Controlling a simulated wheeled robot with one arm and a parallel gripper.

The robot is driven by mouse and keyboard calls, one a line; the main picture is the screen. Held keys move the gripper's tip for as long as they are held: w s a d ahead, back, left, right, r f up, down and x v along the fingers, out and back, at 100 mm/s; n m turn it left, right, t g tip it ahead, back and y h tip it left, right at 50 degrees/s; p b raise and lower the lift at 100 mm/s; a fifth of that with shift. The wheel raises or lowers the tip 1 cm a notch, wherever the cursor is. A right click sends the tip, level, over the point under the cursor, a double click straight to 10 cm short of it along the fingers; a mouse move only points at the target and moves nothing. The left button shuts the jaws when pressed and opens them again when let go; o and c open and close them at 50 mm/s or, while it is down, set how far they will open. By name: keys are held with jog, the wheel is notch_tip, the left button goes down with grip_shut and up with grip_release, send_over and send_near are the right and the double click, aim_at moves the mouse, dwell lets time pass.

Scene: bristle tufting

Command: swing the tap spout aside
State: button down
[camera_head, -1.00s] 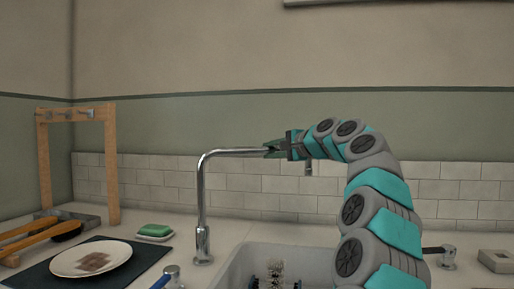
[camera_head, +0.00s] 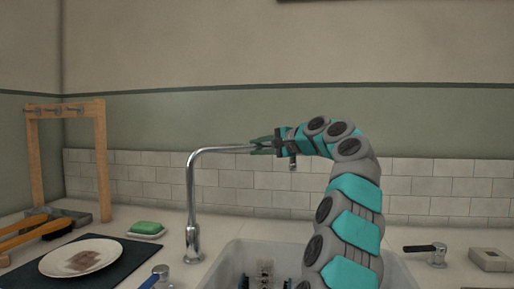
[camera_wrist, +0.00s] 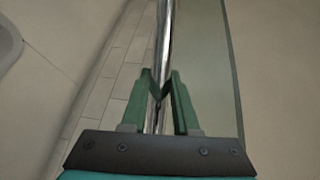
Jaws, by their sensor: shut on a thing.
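The chrome tap (camera_head: 191,210) stands upright at the back left of the sink. Its spout (camera_head: 222,150) reaches level to the right from the top of the riser. My gripper (camera_head: 260,146) is shut on the spout near its outer end, well above the sink. In the wrist view the green fingers of my gripper (camera_wrist: 159,92) lie on both sides of the chrome spout (camera_wrist: 163,40).
The sink (camera_head: 229,262) lies below, with a brush-like item (camera_head: 264,270) in it. A dirty plate (camera_head: 82,257) lies on a dark mat, with a green soap (camera_head: 146,227) behind it. A wooden rack (camera_head: 102,160) stands at the left. A black-handled valve (camera_head: 438,252) is at the right.

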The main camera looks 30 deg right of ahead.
jog(key=c, duration=0.7)
grip_release()
jog(key=shift+b+v, duration=0.3)
jog(key=shift+v, duration=3.65)
